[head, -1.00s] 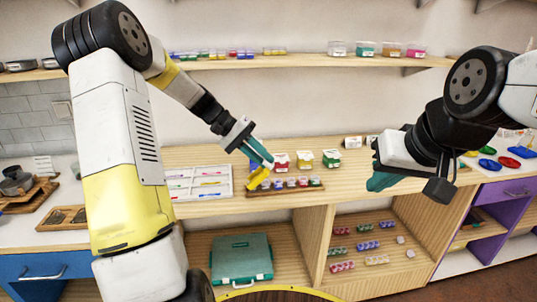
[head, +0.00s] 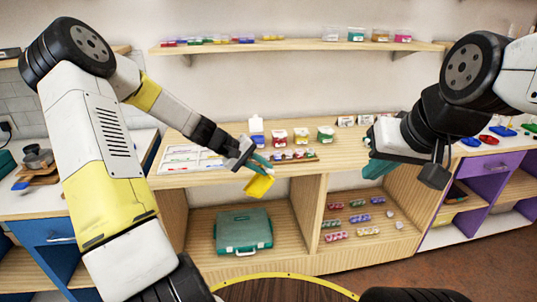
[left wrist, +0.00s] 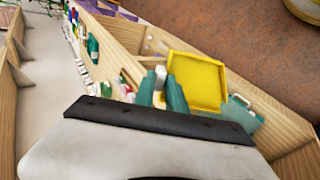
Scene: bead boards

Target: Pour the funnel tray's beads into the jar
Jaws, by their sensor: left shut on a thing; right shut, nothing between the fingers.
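The yellow funnel tray (head: 259,187) is held in my left gripper (head: 262,164), in front of the counter's front edge. It also shows in the left wrist view (left wrist: 196,82), tilted, beyond the teal fingers (left wrist: 161,92); I cannot make out beads in it. Jar-like containers stand on the counter: a blue one (head: 257,140), a red one (head: 280,138), a yellow one (head: 301,137) and a green one (head: 325,135). I cannot tell which is the task's jar. My right gripper (head: 378,168) is shut and empty, at the counter's right part.
A teal case (head: 243,232) lies in the shelf below. Clear jars (head: 356,34) stand on the wall shelf. A round yellow-rimmed table (head: 285,275) is close in front.

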